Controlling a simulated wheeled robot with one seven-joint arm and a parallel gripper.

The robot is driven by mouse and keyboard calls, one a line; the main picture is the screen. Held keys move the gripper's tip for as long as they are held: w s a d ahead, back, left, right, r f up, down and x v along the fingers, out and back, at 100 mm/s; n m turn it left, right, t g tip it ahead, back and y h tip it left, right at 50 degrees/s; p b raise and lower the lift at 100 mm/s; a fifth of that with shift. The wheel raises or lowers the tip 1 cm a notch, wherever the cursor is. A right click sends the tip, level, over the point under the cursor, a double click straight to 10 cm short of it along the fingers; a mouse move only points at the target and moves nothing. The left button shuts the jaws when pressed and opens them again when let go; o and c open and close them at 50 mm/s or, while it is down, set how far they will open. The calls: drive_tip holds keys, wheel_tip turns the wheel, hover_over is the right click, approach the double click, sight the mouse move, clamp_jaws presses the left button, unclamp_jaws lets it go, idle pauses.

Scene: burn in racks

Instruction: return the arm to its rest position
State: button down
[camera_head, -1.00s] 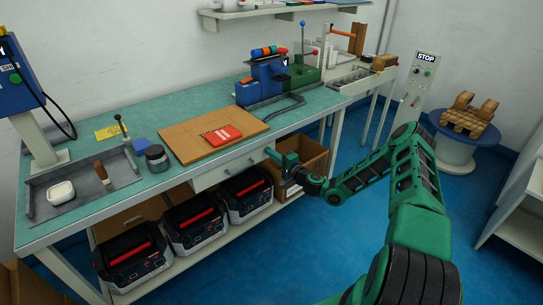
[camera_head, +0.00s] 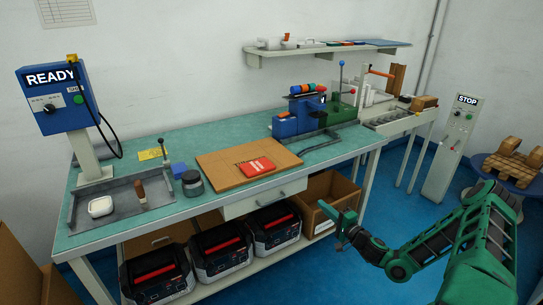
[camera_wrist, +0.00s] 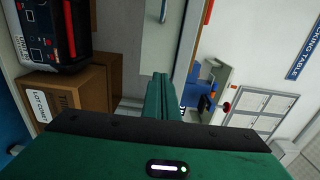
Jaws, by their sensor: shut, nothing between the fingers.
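My green gripper (camera_head: 346,222) is at the end of my arm, in front of the workbench and beside the open cardboard box on its lower shelf. In the wrist view, the two green fingers of my gripper (camera_wrist: 159,97) lie together, shut, with nothing seen between them. My arm bends from the lower right of the head view and holds the gripper in free space, clear of the bench's front edge. Nothing is seen touching the gripper.
The teal workbench (camera_head: 225,147) carries a wooden board (camera_head: 220,167), a red packet (camera_head: 255,167) and a grey tray (camera_head: 118,208). Several black battery-like units (camera_head: 222,252) and a cardboard box (camera_head: 330,190) sit below. Blue floor (camera_head: 400,205) is open at the right.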

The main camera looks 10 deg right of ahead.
drive_tip(key=s+a+r+n+g+y, duration=0.35)
drive_tip(key=s+a+n+g, duration=0.45)
drive_tip(key=s+n+g, duration=0.35)
drive_tip(key=s+d+r+m+g+h, duration=0.1)
drive_tip(key=s+d+r+g+h, duration=0.1)
drive_tip(key=s+r, duration=0.6)
drive_tip(key=s+d+r+m+g+h, duration=0.1)
drive_tip(key=s+d+r+h, duration=0.3)
drive_tip(key=s+r, duration=0.4)
drive_tip(key=s+d+r+m+g+h, duration=0.1)
drive_tip(key=s+r, duration=0.7)
drive_tip(key=s, duration=0.9)
drive_tip(key=d+g+h, duration=0.1)
drive_tip(key=d+h, duration=0.1)
drive_tip(key=d, duration=0.1)
drive_tip(key=shift+s+d+g, duration=0.35)
drive_tip(key=shift+m, duration=0.25)
